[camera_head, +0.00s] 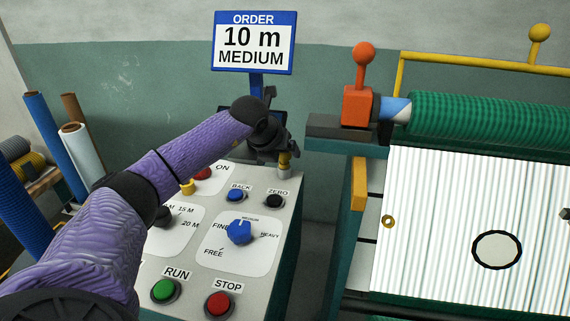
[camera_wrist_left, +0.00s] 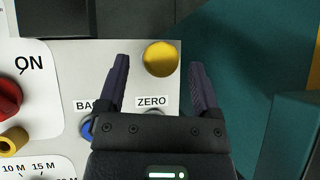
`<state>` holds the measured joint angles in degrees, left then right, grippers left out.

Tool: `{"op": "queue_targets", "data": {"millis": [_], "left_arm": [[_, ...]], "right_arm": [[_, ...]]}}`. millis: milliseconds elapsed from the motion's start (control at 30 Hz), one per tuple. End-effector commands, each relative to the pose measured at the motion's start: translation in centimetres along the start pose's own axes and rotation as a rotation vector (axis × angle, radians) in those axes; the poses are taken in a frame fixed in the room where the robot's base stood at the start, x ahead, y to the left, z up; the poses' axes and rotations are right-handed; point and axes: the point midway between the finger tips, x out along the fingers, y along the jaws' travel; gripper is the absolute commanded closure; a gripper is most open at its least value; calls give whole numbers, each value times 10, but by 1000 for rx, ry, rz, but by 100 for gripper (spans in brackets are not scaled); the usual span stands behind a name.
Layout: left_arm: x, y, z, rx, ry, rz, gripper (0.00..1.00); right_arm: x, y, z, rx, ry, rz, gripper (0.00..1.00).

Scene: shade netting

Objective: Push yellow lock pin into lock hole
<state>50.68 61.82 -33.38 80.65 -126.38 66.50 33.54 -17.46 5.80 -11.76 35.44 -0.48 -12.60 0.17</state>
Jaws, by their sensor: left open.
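The yellow lock pin (camera_head: 284,160) stands at the far right corner of the control panel, on a small light-grey base; its round yellow top shows in the left wrist view (camera_wrist_left: 161,58). My left gripper (camera_head: 279,148) points down over this corner. In the left wrist view my left gripper (camera_wrist_left: 158,66) is open, one finger on each side of the yellow top in the picture, with nothing gripped. I cannot tell whether a finger touches the pin. The lock hole is not visible. My right gripper is not in view.
The control panel (camera_head: 205,258) has a blue BACK button (camera_head: 236,194), a dark ZERO button (camera_head: 275,201), a blue dial (camera_head: 239,232) and green and red buttons nearby. An order sign (camera_head: 254,43) stands behind. The roller machine with green netting (camera_head: 490,118) is at right, beyond a gap.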

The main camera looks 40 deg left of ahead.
Motion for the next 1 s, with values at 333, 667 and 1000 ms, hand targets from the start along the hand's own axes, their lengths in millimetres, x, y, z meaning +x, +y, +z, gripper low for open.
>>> {"op": "queue_targets", "data": {"millis": [333, 667, 1000], "left_arm": [[24, 0, 0, 0, -1, 0, 18], [23, 0, 1, 0, -1, 0, 18], [24, 0, 0, 0, 0, 0, 62]], "right_arm": [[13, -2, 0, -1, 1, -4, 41], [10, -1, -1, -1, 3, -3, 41], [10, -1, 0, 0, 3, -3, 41]]}}
